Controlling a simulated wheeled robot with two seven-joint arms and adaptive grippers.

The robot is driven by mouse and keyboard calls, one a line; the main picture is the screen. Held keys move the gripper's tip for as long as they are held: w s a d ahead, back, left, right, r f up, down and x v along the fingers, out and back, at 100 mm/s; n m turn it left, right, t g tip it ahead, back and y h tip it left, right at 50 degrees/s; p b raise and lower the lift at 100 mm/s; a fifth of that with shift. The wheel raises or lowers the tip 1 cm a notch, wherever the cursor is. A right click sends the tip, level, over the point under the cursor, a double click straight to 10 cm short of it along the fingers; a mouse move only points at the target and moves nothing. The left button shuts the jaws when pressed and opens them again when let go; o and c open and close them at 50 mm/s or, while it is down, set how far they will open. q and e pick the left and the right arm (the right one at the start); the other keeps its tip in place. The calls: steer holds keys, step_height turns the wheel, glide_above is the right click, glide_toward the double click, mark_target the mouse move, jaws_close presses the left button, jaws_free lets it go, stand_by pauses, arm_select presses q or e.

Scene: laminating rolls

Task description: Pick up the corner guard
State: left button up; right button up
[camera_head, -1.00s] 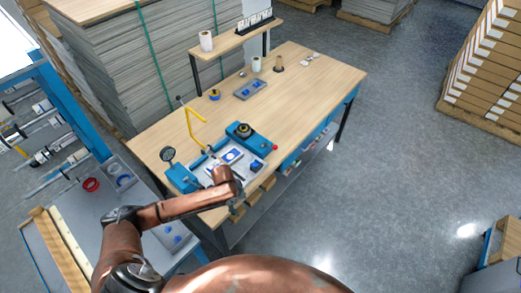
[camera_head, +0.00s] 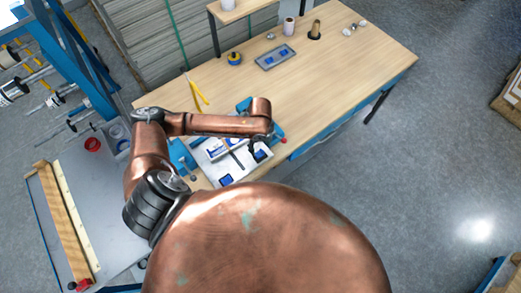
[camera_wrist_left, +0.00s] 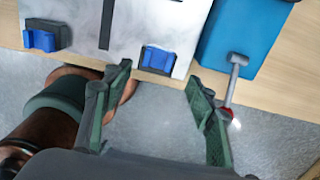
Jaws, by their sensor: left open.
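Small blue pieces that look like corner guards sit in dark holders at the corners of a pale plate on the workbench. One blue piece (camera_wrist_left: 157,58) is just beyond my left fingertips in the left wrist view, roughly between them and apart from them. Another blue piece (camera_wrist_left: 40,40) is at the plate's left corner, and the head view shows one at the near corner (camera_head: 226,180). My left gripper (camera_wrist_left: 158,72) is open and empty. In the head view it (camera_head: 258,151) is partly hidden by its own wrist, over the plate's right side. My right gripper is not in view.
A blue fixture block (camera_wrist_left: 240,35) with a grey lever and red knob stands right of the plate. A grey tray (camera_head: 262,64) with blue pieces and a spool (camera_head: 235,58) lie farther back. A yellow arm (camera_head: 197,91) rises behind my arm.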

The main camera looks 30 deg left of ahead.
mark_target(260, 155)
arm_select(q)
steer(key=shift+f, duration=0.45)
steer(key=f, duration=0.3)
steer(key=shift+s+f+p, duration=0.2)
steer(key=shift+f+p, duration=0.1)
steer(key=shift+p, duration=0.1)
steer(key=shift+f, duration=0.6)
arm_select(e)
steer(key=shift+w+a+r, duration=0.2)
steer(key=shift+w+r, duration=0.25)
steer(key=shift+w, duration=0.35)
arm_select(q)
steer(key=shift+c, duration=0.4)
steer(key=c, duration=0.8)
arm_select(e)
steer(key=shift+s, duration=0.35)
